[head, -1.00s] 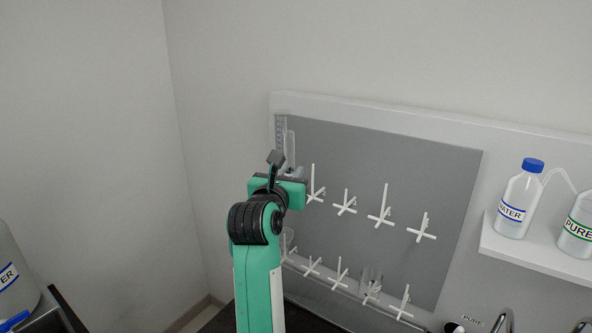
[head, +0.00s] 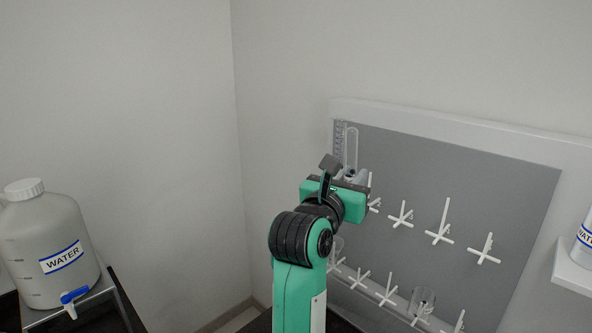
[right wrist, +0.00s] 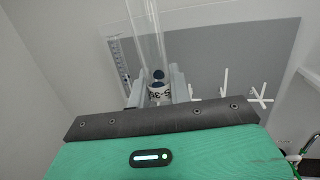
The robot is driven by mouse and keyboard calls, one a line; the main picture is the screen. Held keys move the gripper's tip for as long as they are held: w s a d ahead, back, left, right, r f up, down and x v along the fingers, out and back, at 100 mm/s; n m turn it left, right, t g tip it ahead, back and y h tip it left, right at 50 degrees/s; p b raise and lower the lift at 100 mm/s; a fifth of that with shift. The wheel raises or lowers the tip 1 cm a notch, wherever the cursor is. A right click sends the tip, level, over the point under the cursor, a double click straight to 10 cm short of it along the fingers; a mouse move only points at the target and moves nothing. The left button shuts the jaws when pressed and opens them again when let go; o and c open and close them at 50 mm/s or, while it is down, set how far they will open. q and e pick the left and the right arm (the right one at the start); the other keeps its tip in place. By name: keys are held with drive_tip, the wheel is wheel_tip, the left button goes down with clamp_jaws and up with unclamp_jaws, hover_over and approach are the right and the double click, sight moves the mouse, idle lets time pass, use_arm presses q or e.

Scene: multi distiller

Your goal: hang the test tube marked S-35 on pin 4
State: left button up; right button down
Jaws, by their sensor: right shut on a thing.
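My right gripper (head: 351,178) is shut on a clear test tube (head: 351,147), at the upper left of the grey pegboard (head: 460,180). The tube stands up from the fingers. In the right wrist view the tube (right wrist: 147,35) sits between the fingertips (right wrist: 160,88), with dark blue parts and a white label; its marking is foreshortened and resembles S-35. White pins stand in two rows; upper-row pins (head: 440,232) are right of my gripper. I cannot read the pin numbers. My gripper partly hides the leftmost upper pin. My left gripper is not in view.
A scale-marked clear piece (head: 339,135) is on the board's left edge, close beside the held tube. A clear vessel (head: 424,299) hangs in the lower row, and another (head: 337,245) shows behind my arm. A water jug (head: 50,245) stands far left.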

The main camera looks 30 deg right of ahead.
wheel_tip(320, 180, down, 3)
drive_tip(key=w+a+y, duration=0.1)
drive_tip(key=a+y, duration=0.1)
drive_tip(key=a, duration=0.1)
drive_tip(key=r+p+x, duration=0.1)
drive_tip(key=p+x, duration=0.2)
drive_tip(key=x, duration=1.2)
drive_tip(key=s+a+f+n+t+y+b, duration=0.2)
drive_tip(key=a+f+n+t+y+b, duration=0.15)
drive_tip(key=a+f, duration=0.6)
drive_tip(key=s+a+f+n+t+y+b, duration=0.2)
drive_tip(key=a+f+n+t+y+b, duration=0.15)
drive_tip(key=f, duration=1.05)
drive_tip(key=s+a+f+n+y+b, duration=0.2)
drive_tip(key=s+a+f, duration=0.3)
drive_tip(key=f, duration=0.3)
drive_tip(key=s+a+f+n+t+y+b, duration=0.1)
drive_tip(key=s+a+f+n+y+b, duration=0.1)
drive_tip(key=s+a+f+y, duration=0.3)
drive_tip(key=s+a+f+n, duration=0.1)
drive_tip(key=a+f, duration=0.2)
drive_tip(key=shift+y, duration=0.3)
